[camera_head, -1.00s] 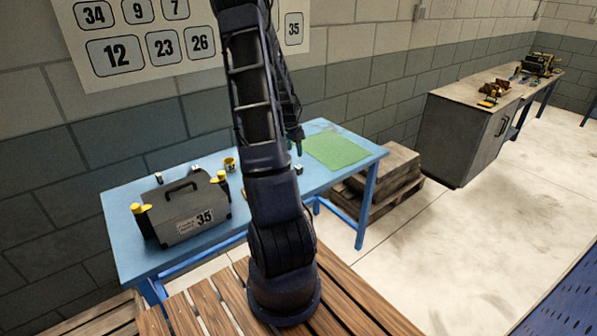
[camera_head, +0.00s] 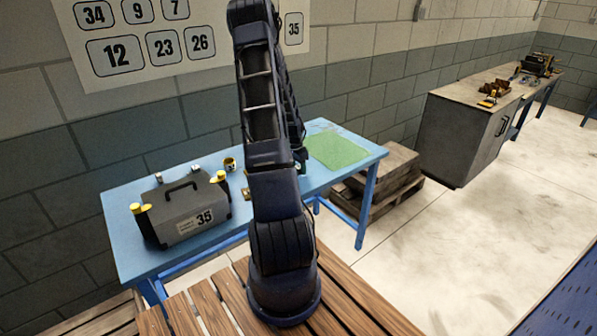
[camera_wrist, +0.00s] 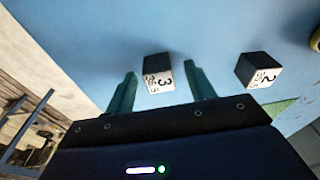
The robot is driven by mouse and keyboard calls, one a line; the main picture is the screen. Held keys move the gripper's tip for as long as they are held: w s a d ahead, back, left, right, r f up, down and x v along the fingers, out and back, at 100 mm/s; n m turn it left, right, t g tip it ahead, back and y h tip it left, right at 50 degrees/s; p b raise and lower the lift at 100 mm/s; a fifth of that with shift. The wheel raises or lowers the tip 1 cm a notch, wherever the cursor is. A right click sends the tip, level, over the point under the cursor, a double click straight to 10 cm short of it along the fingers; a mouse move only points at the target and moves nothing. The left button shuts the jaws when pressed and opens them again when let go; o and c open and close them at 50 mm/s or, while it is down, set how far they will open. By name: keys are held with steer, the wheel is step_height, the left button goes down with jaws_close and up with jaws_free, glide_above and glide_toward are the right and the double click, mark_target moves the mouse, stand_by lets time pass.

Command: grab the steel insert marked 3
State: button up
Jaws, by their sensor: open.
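The steel insert marked 3 (camera_wrist: 154,79) is a small block with a dark top and a pale numbered face on the blue table. In the wrist view it appears between the two green fingertips of my gripper (camera_wrist: 160,68), with a gap on each side. My gripper is open and holds nothing. A similar block marked 2 (camera_wrist: 260,75) stands to the right, outside the fingers. In the head view my gripper (camera_head: 301,161) is low over the table, partly behind my arm, and the insert marked 3 cannot be made out there.
A green mat (camera_head: 337,150) lies at the right end. The wall is close behind.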

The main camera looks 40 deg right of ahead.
steer(key=shift+f, duration=0.25)
jaws_close()
steer(key=shift+r, duration=0.15)
